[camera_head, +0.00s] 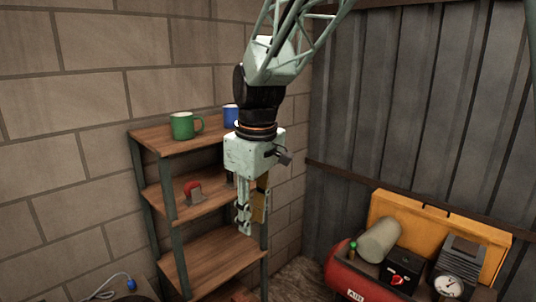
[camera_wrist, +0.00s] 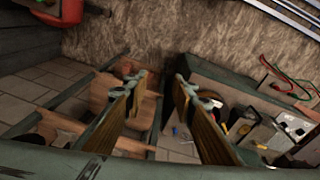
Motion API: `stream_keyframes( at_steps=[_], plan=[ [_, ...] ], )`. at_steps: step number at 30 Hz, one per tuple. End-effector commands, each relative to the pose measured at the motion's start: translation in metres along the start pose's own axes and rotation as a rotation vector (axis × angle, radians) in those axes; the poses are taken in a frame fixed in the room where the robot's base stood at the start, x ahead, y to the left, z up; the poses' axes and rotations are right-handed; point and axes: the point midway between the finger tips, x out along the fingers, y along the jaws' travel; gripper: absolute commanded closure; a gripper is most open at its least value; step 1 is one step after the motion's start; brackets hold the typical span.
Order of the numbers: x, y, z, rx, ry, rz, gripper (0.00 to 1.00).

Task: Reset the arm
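My gripper (camera_head: 250,216) hangs pointing down in front of the right side of the wooden shelf unit (camera_head: 222,257) in the head view. In the wrist view my gripper (camera_wrist: 162,84) shows two fingers with yellowish-brown inner faces, spread apart with a wide gap. Nothing is held between them. The arm comes down from the top of the head view and hides part of the shelf's right side.
A green mug (camera_head: 182,126) and a partly hidden blue mug (camera_head: 230,116) stand on the top shelf. A red-handled object (camera_head: 193,191) sits on the middle shelf. A red compressor (camera_head: 341,274) and an orange panel (camera_head: 405,217) stand at the right.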

Motion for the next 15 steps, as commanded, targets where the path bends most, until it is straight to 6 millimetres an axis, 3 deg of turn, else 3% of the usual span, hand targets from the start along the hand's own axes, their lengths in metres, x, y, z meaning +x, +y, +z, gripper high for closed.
stream_keyframes(
  at_steps=[15],
  plan=[
    [-0.043, 0.011, 0.111, 0.354, 0.03, 0.036, 0.76]
  ],
)
